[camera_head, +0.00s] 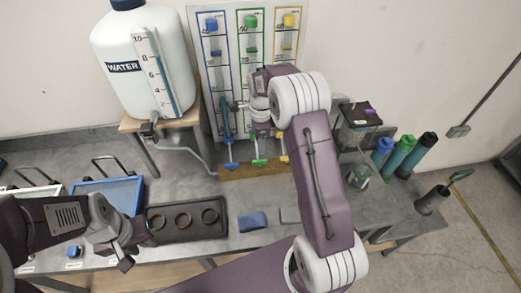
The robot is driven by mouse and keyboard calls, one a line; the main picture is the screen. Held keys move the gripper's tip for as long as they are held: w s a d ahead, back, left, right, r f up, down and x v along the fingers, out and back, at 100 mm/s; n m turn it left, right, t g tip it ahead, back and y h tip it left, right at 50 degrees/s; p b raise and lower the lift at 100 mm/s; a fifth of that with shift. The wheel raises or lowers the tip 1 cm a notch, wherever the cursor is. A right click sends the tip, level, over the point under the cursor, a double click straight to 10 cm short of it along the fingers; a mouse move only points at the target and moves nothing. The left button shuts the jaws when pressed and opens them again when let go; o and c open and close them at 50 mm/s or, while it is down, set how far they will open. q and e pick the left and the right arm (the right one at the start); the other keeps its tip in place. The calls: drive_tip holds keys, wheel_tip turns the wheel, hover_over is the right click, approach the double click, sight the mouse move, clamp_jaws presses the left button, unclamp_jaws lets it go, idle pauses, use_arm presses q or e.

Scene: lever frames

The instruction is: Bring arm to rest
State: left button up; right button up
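My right arm rises from the bottom and bends over at the panel. Its gripper (238,106) is in front of the panel, near the blue and green columns; whether it touches anything is unclear. The lever panel (204,78) has blue, green and yellow gauge columns. A blue lever (231,166) and a green lever (258,162) stick out at its foot; a yellow one is mostly behind my arm. My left gripper (124,262) hangs at the lower left, near the front edge of the bench. The finger gap of both grippers is too small to make out.
A white water tank (150,50) stands on a wooden stand left of the panel. Several coloured cylinders (405,156) stand at right.

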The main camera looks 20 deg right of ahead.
idle(0.4)
drive_tip(key=s+a+r+n+t+b, duration=0.1)
drive_tip(key=s+a+r+n+b, duration=0.1)
drive_tip(key=s+a+r+n, duration=0.45)
drive_tip(key=s+f+n, duration=0.3)
drive_tip(key=s+n, duration=0.4)
drive_tip(key=s+f+n, duration=0.4)
drive_tip(key=s+n, duration=0.3)
drive_tip(key=shift+s, duration=0.25)
